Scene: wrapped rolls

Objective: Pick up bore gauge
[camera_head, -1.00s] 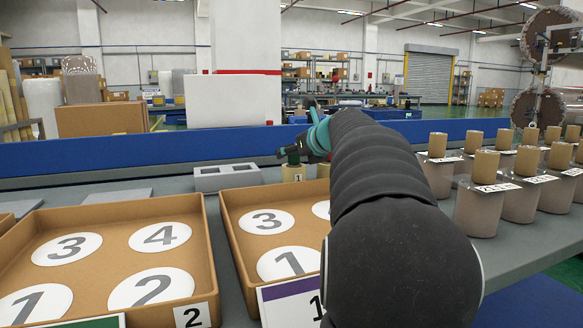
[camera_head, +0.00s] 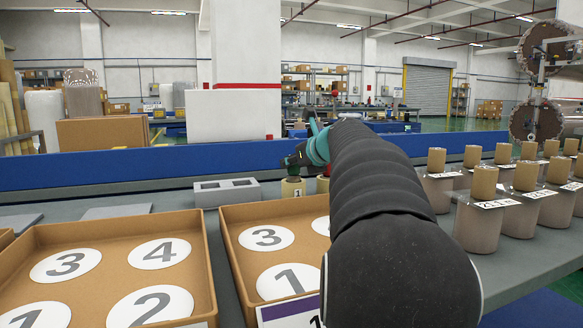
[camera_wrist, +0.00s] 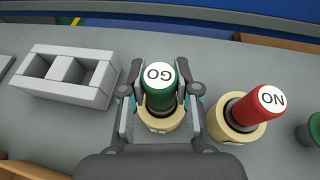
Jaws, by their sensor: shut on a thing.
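The green bore gauge has a white "GO" cap (camera_wrist: 159,77) and stands upright in a round beige holder (camera_wrist: 160,124) in the wrist view. My gripper (camera_wrist: 158,88) is closed around it, one finger on each side. In the head view my gripper (camera_head: 297,164) is just above the holder marked 1 (camera_head: 292,188). A red gauge with a white "NO" cap (camera_wrist: 262,103) stands in a second beige holder (camera_wrist: 232,126), just right of my gripper and apart from it. The lower part of the green gauge is hidden in its holder.
A grey two-hole block (camera_wrist: 66,78) lies left of the holder. Brown trays with numbered discs (camera_head: 222,245) stand in front. Several capped rolls (camera_head: 478,225) stand at the right. A blue barrier (camera_head: 130,170) runs behind the table.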

